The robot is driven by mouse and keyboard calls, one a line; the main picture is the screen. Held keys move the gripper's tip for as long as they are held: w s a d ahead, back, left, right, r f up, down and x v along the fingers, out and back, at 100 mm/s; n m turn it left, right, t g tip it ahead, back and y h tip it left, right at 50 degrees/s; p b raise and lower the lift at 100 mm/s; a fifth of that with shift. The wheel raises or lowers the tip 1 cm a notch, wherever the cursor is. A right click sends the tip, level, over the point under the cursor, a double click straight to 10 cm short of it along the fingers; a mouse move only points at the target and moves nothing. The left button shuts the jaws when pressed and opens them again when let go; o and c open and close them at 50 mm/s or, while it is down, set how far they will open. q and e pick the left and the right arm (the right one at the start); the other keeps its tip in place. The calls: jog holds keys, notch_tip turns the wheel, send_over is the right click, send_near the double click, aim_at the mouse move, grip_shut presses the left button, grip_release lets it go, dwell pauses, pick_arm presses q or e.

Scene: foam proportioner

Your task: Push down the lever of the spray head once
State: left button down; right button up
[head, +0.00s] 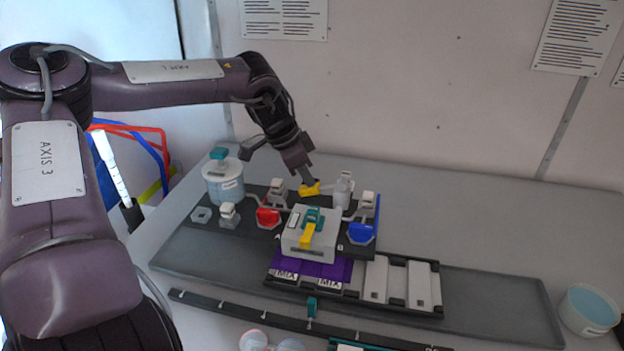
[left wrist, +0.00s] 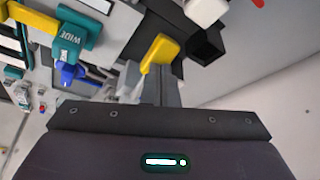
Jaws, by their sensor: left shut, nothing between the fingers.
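My left gripper (head: 311,180) is shut and empty, pointing down at the back of the dark block. A yellow lever (head: 309,190) is right at its fingertips; I cannot tell whether they touch. In the left wrist view this lever (left wrist: 161,50) shows just beyond the fingers (left wrist: 150,88). A grey box (head: 328,235) in front of it carries a teal part (head: 314,216) and another yellow lever (head: 307,236). A teal part marked WIDE (left wrist: 76,36) shows in the left wrist view. Which part is the spray head is unclear. My right gripper is not in view.
A clear jar with a teal cap (head: 222,178) stands at the back left. A red handle (head: 268,217) and a blue handle (head: 361,233) flank the grey box. White strips (head: 400,283) lie right of it. A bowl (head: 588,310) stands far right; the table's right rear is clear.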

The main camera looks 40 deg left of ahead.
aim_at(306, 187)
pick_arm(q)
notch_tip(306, 187, up, 8)
jog(key=p, duration=0.5)
dwell(0.4)
